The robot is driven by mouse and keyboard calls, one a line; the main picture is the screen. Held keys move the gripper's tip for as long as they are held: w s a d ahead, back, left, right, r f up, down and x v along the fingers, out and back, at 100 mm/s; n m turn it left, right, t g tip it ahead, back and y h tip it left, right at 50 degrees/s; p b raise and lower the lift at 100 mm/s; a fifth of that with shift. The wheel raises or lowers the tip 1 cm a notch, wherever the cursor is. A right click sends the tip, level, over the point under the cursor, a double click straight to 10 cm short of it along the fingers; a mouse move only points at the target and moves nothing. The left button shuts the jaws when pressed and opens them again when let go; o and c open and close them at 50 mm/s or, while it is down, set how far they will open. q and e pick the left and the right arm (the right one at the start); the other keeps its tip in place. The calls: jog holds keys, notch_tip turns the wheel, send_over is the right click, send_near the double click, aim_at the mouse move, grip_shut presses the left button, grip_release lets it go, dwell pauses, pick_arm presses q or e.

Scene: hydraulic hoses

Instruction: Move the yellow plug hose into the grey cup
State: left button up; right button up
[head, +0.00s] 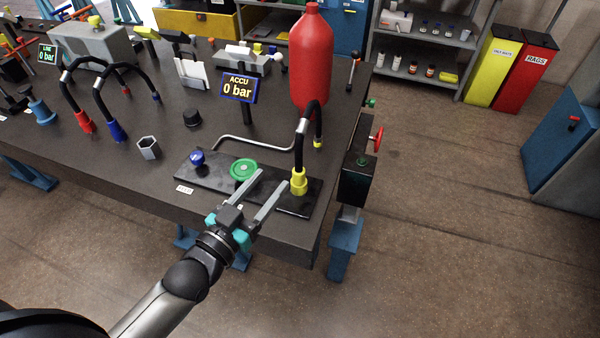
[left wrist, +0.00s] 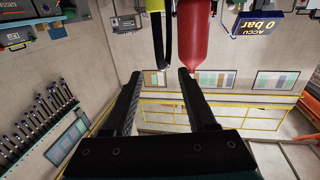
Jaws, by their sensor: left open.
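The yellow plug hose (head: 298,183) stands upright at the right end of a dark plate on the bench. Its black hose arches up and back to a smaller yellow end beside the red bottle. The grey cup (head: 148,148) is a hollow hexagonal piece on the bench, left of the plate. My left gripper (head: 273,178) is open and empty, fingers pointing at the plug from the front left, just short of it. In the left wrist view, which looks upside down, the yellow plug (left wrist: 155,5) and its hose appear beyond the fingers, between their lines. My right gripper is not in view.
The plate also carries a green wheel (head: 243,169) and a blue knob (head: 197,158). A red bottle (head: 311,60) and the ACCU display (head: 238,88) stand behind. A black cap (head: 192,117) is near the grey cup. Red and blue plug hoses (head: 84,122) are further left.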

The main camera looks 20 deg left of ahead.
pick_arm(q)
jog(key=b, duration=0.1)
send_over(299, 168)
jog(key=a+x, duration=0.1)
jog(key=x, duration=0.3)
jog(key=shift+d+f, duration=0.15)
jog(key=shift+d, duration=0.1)
jog(key=shift+c, duration=0.3)
grip_shut()
dwell(0.4)
dwell(0.9)
